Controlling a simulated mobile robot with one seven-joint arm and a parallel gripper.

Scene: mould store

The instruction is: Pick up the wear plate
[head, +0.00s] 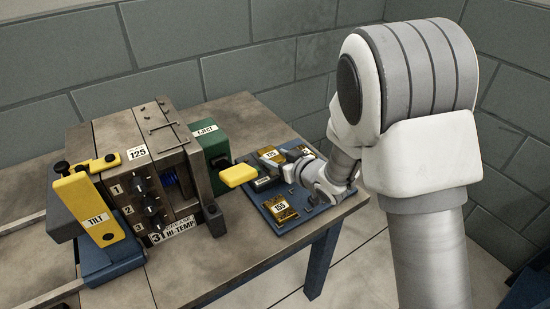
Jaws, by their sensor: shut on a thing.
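A gold-and-black plate (268,154), which looks like a wear plate, is at the back of the blue tray (302,217). A second gold plate (281,208) with a white label lies near the tray's front. My gripper (284,170) reaches in from the right, low over the tray. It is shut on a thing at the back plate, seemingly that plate. The fingers and wrist hide part of the contact, and I cannot tell whether the plate is clear of the tray. A dark labelled piece (263,183) sits just left of the fingers.
The bench front (235,270) is bare. Block walls stand behind.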

